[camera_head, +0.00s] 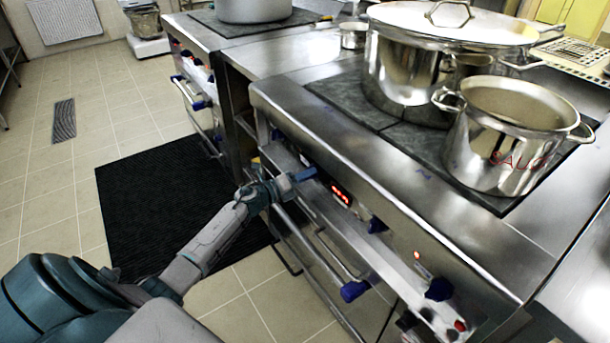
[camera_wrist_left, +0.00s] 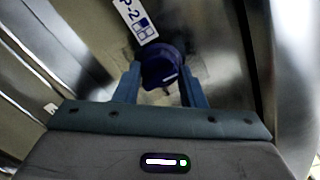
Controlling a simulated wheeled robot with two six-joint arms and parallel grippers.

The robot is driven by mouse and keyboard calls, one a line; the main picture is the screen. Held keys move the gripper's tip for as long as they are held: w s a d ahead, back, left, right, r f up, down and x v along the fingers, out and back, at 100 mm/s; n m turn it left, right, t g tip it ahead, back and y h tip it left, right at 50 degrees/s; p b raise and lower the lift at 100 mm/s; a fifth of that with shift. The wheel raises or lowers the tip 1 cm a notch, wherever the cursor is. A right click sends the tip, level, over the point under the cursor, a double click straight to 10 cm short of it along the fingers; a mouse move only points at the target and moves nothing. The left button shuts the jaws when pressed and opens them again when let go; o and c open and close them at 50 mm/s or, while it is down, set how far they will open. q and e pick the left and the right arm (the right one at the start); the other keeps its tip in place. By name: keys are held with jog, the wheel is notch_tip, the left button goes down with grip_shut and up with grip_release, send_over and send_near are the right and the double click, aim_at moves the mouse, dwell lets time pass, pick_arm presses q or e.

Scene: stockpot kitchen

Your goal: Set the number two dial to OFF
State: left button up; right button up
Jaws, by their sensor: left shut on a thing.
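The number two dial (camera_wrist_left: 162,66) is a dark blue round knob under a white label (camera_wrist_left: 136,20) reading "P-2" with a small burner diagram. A pale mark shows on the dial's face. My left gripper (camera_wrist_left: 160,80) has a blue finger on each side of the dial and is shut on it. In the head view my left gripper (camera_head: 303,175) reaches the stove's front panel, left of a red lit display (camera_head: 341,194); its fingers hide the dial there. The dial's exact setting cannot be read. My right gripper is not in view.
More blue dials sit lower along the panel, one (camera_head: 376,225) past the display and another (camera_head: 438,289) near the front. An oven handle (camera_head: 330,262) runs below. A lidded stockpot (camera_head: 405,70) and an open pot (camera_head: 505,150) stand on the stove. A black mat (camera_head: 150,200) covers the floor.

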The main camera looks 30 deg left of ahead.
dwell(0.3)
pick_arm(q)
jog(key=o, duration=1)
jog(key=shift+b+v, duration=0.9)
jog(key=shift+v, duration=4.5)
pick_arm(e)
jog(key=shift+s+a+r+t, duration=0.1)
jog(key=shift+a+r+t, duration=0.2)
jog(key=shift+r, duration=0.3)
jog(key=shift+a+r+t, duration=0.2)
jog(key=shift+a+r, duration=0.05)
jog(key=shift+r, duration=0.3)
pick_arm(q)
jog(key=shift+f, duration=0.1)
